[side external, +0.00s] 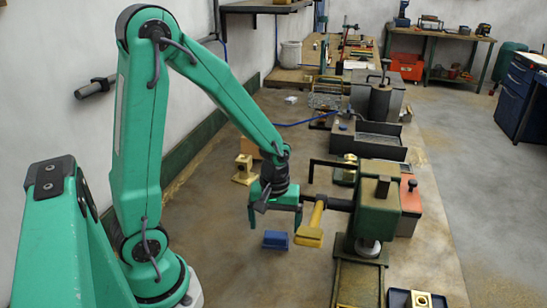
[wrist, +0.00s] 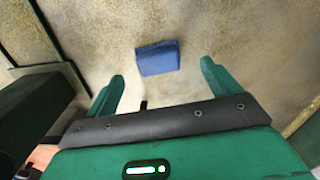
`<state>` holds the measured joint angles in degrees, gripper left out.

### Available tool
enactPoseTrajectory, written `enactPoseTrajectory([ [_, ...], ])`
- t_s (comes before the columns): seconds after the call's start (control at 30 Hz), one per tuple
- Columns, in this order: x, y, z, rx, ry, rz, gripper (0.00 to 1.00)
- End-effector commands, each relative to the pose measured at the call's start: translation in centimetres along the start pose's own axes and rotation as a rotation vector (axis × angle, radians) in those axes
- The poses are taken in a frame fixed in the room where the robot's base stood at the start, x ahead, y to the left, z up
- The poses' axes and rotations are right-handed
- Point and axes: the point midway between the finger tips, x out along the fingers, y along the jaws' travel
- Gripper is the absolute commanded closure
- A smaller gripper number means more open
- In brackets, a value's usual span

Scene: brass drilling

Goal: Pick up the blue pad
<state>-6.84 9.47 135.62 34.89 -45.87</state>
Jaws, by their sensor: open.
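The blue pad (side external: 276,240) is a small block lying on the worn bench top, below my gripper in the side view. In the wrist view the blue pad (wrist: 158,58) lies beyond the fingertips, roughly centred between them and apart from both. My gripper (side external: 274,222) is green and points down above the pad. Its two fingers (wrist: 162,72) are spread open with nothing between them. No part of the pad appears hidden in the wrist view.
A yellow brush-like tool (side external: 311,226) stands just right of the pad. A green drilling machine (side external: 378,215) stands further right. A brass block (side external: 243,170) sits behind my gripper. A tray with a brass part (side external: 420,299) is at front right. The bench left of the pad is clear.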

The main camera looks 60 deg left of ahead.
Motion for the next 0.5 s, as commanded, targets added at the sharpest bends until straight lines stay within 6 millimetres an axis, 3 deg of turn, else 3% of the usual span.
enactPoseTrajectory([
  [0.5,3.9,0.2,-0.1,0.000,-0.003,-0.003,0.11],
])
